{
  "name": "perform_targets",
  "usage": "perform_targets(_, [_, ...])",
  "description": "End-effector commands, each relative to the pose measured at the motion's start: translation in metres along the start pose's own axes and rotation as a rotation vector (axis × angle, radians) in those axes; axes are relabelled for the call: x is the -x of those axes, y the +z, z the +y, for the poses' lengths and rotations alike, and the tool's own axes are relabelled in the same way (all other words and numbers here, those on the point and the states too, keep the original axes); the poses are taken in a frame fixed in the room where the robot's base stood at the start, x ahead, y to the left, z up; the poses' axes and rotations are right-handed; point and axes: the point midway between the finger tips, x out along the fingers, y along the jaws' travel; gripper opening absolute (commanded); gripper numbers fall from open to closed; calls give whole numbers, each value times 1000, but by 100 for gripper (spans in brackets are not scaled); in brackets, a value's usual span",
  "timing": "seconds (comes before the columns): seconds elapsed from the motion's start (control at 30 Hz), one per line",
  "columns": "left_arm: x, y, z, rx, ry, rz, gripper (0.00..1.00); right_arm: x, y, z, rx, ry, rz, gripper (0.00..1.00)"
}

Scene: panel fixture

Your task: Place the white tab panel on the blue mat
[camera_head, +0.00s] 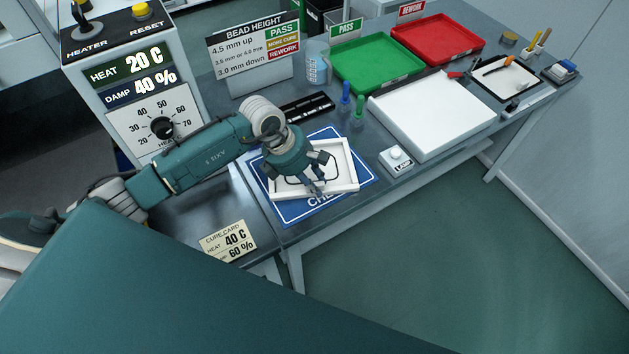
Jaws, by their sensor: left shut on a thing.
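The white tab panel (343,160) is a flat white piece with a raised rim and a dark outline on its face. It lies over the blue mat (288,213), whose blue border and part of its white lettering show around it. My left gripper (316,186) comes down over the panel from above and is shut on it; the fingers hide part of its middle. I cannot tell whether the panel touches the mat or is held just above it. My right gripper is not in view.
A white lamp button box (396,158) and a large white slab (433,113) stand right of the mat. Green (377,62) and red (438,40) trays are behind. A cure card (228,240) is at front left, the heater box (131,88) at left.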

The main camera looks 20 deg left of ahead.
Motion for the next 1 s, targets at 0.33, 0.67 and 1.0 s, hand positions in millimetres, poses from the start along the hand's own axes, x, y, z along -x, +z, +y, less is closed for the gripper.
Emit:
perform_targets(0.33, [0,0,0,0,0,0,39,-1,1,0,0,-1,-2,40])
perform_targets(0.67, [30,-1,2,-3,5,1,39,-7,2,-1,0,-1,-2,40])
perform_targets(1.0, [100,0,1,-1,4,0,39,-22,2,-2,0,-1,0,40])
